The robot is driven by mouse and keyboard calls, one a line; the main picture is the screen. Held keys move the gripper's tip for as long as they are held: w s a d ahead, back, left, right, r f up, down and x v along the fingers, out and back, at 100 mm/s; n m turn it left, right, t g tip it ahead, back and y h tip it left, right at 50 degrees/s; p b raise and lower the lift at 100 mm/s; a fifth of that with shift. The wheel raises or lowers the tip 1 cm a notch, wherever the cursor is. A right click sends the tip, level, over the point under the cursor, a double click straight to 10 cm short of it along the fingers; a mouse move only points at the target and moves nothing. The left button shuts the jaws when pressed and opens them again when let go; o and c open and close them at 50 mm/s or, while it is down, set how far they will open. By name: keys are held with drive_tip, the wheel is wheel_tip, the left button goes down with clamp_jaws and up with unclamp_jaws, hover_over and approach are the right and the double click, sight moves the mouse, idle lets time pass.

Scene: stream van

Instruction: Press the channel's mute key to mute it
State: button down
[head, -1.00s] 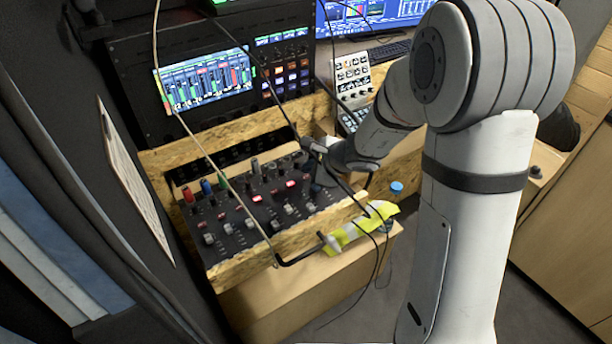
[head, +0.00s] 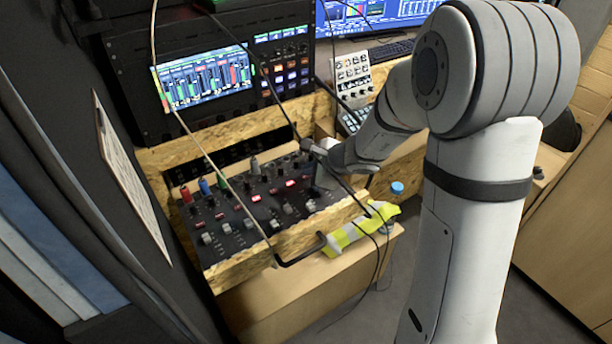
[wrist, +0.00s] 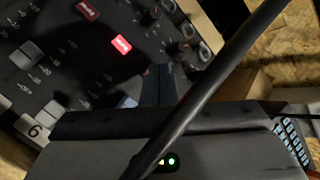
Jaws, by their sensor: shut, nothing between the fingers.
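The mixer (head: 245,235) is a black panel in a chipboard frame, with coloured knobs, faders and small keys. Red-lit keys show on it, one nearer my gripper (head: 290,183) and one further left (head: 256,198). Contact with any key cannot be told. In the head view my arm partly hides the mixer's right end.
A thin cable (wrist: 215,75) crosses close in front of the wrist camera; cables also hang over the mixer. A rack screen (head: 208,76) stands behind.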

drive_tip(key=shift+f, duration=0.15)
idle(0.3)
drive_tip(key=shift+r+p, duration=0.3)
drive_tip(key=shift+r, duration=0.45)
drive_tip(key=shift+r, duration=0.1)
drive_tip(key=shift+r+p, duration=2.2)
drive_tip(key=shift+r, duration=0.7)
